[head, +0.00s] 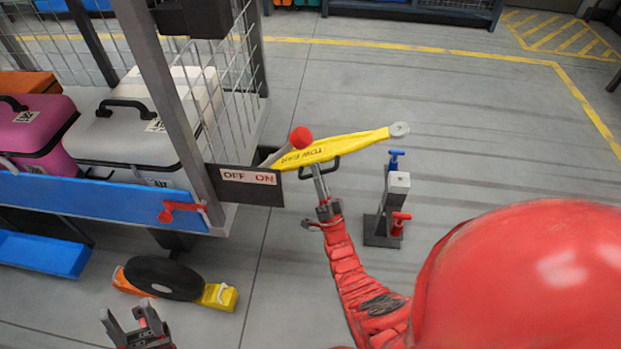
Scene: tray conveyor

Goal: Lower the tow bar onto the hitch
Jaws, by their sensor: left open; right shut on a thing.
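The yellow tow bar (345,147) reaches out to the right from the cart's front, raised above the floor. Its grey ring end (400,129) appears beyond and above the hitch (398,182) in the picture, apart from it. The hitch is a grey post on a floor plate, with a blue handle (396,160) at its top and a red handle (400,222) at its side. My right gripper (318,178) is shut on the tow bar's dark handle (334,168). My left gripper (138,318) is open and empty, low at the left.
The cart (120,190) with mesh sides carries several cases. Its OFF/ON plate (248,178) and a red-knobbed lever (301,137) are beside the tow bar's base. A wheel (163,278) sits between orange and yellow chocks (219,297). Floor beyond the hitch is clear.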

